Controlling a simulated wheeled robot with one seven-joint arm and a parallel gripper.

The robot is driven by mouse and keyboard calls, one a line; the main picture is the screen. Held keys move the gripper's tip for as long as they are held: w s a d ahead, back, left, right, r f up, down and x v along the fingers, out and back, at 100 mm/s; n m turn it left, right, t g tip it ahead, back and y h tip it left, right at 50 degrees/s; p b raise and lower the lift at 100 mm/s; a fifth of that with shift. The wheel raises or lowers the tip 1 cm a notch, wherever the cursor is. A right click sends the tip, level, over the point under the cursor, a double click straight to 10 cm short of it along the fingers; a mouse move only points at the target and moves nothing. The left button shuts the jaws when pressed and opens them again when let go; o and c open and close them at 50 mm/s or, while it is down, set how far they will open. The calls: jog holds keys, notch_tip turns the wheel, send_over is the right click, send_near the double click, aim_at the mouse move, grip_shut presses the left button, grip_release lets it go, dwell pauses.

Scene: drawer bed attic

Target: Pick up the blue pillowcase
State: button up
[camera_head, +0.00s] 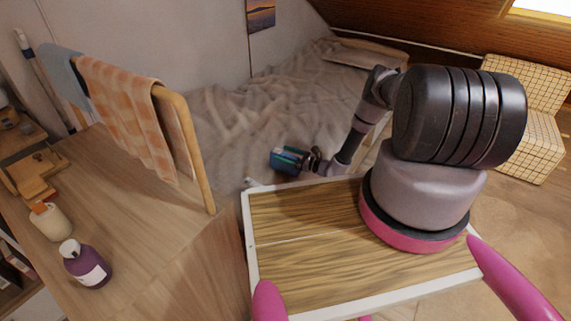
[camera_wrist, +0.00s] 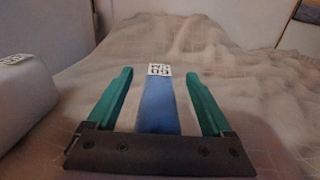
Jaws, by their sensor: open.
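A grey-blue cloth (camera_head: 62,68), likely the blue pillowcase, hangs over the far left end of a wooden rail, partly behind an orange checked cloth. My gripper (camera_head: 276,160) is out over the bed, well to the right of the blue cloth. In the wrist view its two green fingers (camera_wrist: 160,75) stand apart. A flat blue strip with a white, black-marked tag shows between them. I cannot tell whether this strip is part of my gripper or a separate thing. The blue cloth cannot be made out in the wrist view.
The orange checked cloth (camera_head: 128,105) hangs on the rail (camera_head: 188,140) above a wooden surface. A purple bottle (camera_head: 86,266) and a cream jar (camera_head: 50,221) stand at the left. The rumpled grey bed (camera_head: 245,110) lies behind my gripper. A checked chair (camera_head: 530,135) is at the right.

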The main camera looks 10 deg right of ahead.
grip_shut()
